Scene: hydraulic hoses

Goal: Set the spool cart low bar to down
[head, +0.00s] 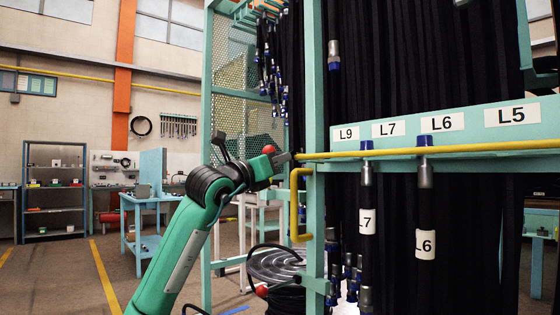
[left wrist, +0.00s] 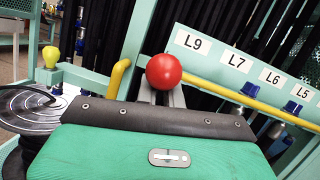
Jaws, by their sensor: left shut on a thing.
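The spool cart (head: 314,215) is a teal frame with dark hoses hanging in it. The yellow bar (head: 450,149) runs level across its front, below labels L9 to L5; it also shows in the left wrist view (left wrist: 245,100). My left gripper (head: 286,158) is at the bar's left end, beside the teal post, and is shut there. A red ball (head: 268,149) sits at the fingers; in the left wrist view the ball (left wrist: 163,71) hides part of them and the exact grip. My right gripper is not in view.
A yellow bent handle (head: 294,205) hangs below the bar's left end. Hoses L7 (head: 367,222) and L6 (head: 425,244) hang in front of the cart. A coiled hose (head: 275,265) lies low at left. A blue workbench (head: 150,200) stands behind my arm.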

